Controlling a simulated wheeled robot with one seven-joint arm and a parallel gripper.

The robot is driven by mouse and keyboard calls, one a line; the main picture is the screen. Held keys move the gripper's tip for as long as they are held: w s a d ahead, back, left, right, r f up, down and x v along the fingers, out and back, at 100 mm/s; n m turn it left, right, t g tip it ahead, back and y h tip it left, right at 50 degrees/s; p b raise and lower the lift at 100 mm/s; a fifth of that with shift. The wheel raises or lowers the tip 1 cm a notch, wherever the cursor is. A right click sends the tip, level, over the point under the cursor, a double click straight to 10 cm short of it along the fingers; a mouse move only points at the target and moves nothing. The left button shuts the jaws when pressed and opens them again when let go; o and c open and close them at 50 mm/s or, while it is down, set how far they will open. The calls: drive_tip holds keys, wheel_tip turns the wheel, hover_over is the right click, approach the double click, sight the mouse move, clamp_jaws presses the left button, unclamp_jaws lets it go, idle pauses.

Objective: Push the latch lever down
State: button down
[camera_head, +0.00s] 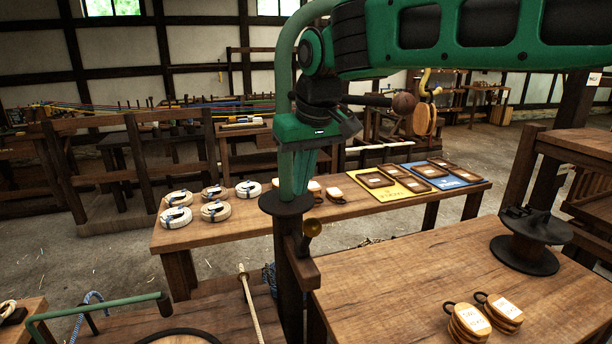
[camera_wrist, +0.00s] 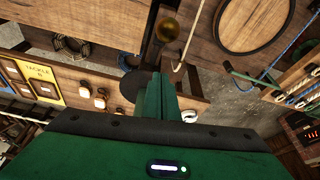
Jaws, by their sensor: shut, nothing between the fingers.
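The latch lever appears to be the short arm with a round amber knob (camera_head: 312,228) beside a dark post (camera_head: 288,275). The knob also shows at the top of the wrist view (camera_wrist: 167,29), on a dark bar. My gripper (camera_head: 295,193) points down, its green fingers shut and empty. In the head view its tips overlap the post's dark round cap (camera_head: 286,204), up and left of the knob. In the wrist view the fingers (camera_wrist: 157,80) partly cover the cap, with the knob beyond the tips. I cannot tell whether the fingers touch the cap.
Behind the post, a long bench (camera_head: 335,220) holds rope coils (camera_head: 215,211) and a yellow board (camera_head: 385,188). At right, a nearer table (camera_head: 390,285) carries a dark spool (camera_head: 530,240) and wooden blocks (camera_head: 468,320). A green rail (camera_head: 100,307) stands at lower left.

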sight(307, 239)
drive_tip(key=f, duration=0.5)
drive_tip(key=shift+s+d+f, duration=0.1)
drive_tip(key=shift+s+f, duration=0.05)
drive_tip(key=shift+s, duration=0.05)
drive_tip(key=shift+s+d, duration=0.35)
drive_tip(key=shift+s, duration=0.45)
drive_tip(key=shift+d, duration=0.1)
drive_tip(key=shift+f, duration=0.1)
